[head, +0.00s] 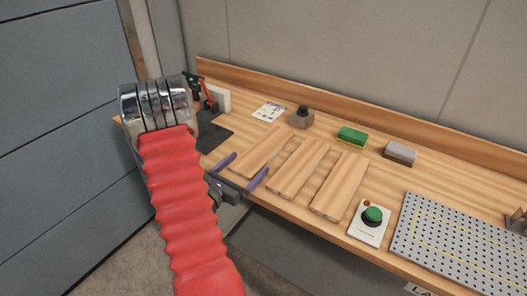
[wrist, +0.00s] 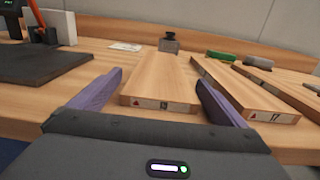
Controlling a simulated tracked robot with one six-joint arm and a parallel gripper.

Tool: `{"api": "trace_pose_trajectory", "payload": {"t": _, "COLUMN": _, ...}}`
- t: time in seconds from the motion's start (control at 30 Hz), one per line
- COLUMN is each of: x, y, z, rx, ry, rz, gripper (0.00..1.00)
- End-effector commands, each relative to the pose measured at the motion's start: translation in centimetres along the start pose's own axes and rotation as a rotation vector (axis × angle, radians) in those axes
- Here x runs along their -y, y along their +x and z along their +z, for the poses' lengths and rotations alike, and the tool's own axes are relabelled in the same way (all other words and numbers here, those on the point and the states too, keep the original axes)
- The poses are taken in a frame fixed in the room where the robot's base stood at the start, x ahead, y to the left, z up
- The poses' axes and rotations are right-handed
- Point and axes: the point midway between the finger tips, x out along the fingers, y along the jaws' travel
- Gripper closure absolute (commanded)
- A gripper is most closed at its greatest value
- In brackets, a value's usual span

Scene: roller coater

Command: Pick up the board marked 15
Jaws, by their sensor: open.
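Three pale wooden boards lie side by side on the bench: a left board (head: 262,154), a middle board (head: 300,167) and a right board (head: 341,185). In the wrist view the left board (wrist: 162,80) lies straight ahead, with a small label on its near end that is too blurred to read surely. The middle board (wrist: 238,90) has an end label that looks like 17. The right board's label is not readable. My gripper (head: 250,163) is open and empty at the left board's near end; its purple fingers (wrist: 159,80) flank that board in the wrist view.
The wooden bench (head: 390,180) has a raised back edge. Behind the boards are a grey knobbed object (head: 301,118), a green block (head: 352,137) and a grey block (head: 400,152). A green-button box (head: 371,222) and perforated plate (head: 465,245) lie right; a black mat (head: 212,136) lies left.

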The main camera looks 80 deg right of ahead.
Motion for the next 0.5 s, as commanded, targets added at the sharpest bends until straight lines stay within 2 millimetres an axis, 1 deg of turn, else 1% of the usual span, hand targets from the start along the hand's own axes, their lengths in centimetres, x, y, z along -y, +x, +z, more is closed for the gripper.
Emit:
{"api": "trace_pose_trajectory", "payload": {"t": 0.03, "x": 0.05, "y": 0.61, "z": 0.03, "rx": 0.001, "ry": 0.002, "rz": -0.003, "gripper": 0.04}}
{"api": "trace_pose_trajectory", "payload": {"t": 0.13, "x": 0.04, "y": 1.26, "z": 0.03, "rx": 0.001, "ry": 0.001, "rz": -0.001, "gripper": 0.04}}
{"api": "trace_pose_trajectory", "payload": {"t": 0.5, "x": -0.02, "y": 1.38, "z": 0.02, "rx": 0.0, "ry": 0.0, "rz": 0.0, "gripper": 0.04}}
